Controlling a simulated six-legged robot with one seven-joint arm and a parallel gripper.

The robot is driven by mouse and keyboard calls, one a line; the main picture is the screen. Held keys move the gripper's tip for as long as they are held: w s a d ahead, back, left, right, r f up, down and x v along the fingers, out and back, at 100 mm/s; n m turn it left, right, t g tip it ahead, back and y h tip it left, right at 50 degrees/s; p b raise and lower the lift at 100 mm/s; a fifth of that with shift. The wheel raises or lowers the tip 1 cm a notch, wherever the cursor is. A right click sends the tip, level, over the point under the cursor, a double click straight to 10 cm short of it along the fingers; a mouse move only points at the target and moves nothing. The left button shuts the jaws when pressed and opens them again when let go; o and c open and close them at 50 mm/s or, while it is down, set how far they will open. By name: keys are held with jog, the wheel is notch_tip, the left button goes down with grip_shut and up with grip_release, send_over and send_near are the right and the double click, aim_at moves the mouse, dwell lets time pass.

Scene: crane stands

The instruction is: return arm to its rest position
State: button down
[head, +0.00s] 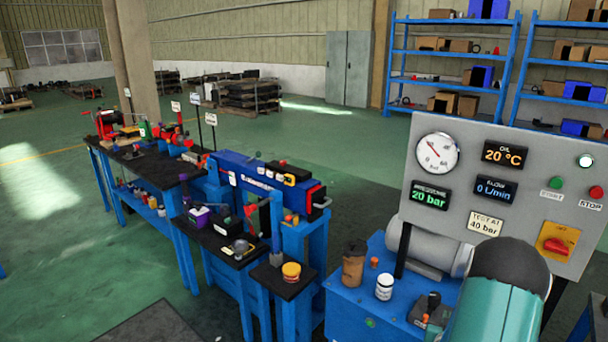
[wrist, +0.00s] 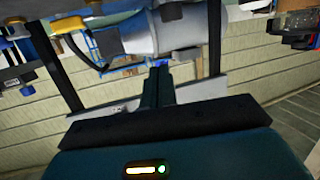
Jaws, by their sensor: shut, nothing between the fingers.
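My gripper (wrist: 160,70) shows in the wrist view, its two dark fingers together with nothing between them. The fingers point toward a grey cylinder (wrist: 175,32) between two dark posts; I cannot tell the distance. The wrist picture looks upside down. In the head view a teal and black part of my arm (head: 502,295) fills the lower right, in front of the test panel. The gripper itself is not visible in the head view.
A dark-topped workbench (head: 140,168) with tools stretches left. Blue shelves (head: 455,52) stand behind.

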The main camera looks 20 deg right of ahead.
jog(key=w+a+r+n+y, duration=0.2)
jog(key=w+a+r+y, duration=0.2)
jog(key=w+a+r, duration=0.55)
jog(key=a+r+n+y, duration=0.3)
jog(key=a+r, duration=0.6)
jog(key=a, duration=0.5)
jog(key=s+a+r+n+g+y, duration=0.1)
jog(key=s+a+r, duration=0.2)
jog(key=a, duration=0.3)
jog(key=s+a+r+n+g+y, duration=0.1)
jog(key=s+a+r, duration=0.15)
jog(key=a, duration=0.45)
jog(key=s+a+r+n+g+y, duration=0.2)
jog(key=s+a+r, duration=0.2)
jog(key=s+a, duration=0.7)
jog(key=s, duration=0.3)
jog(key=shift+s+a+g+y, duration=0.2)
jog(key=shift+a+g+y, duration=0.1)
jog(key=shift+a+y, duration=0.1)
jog(key=shift+d+r, duration=0.1)
jog(key=shift+d, duration=0.1)
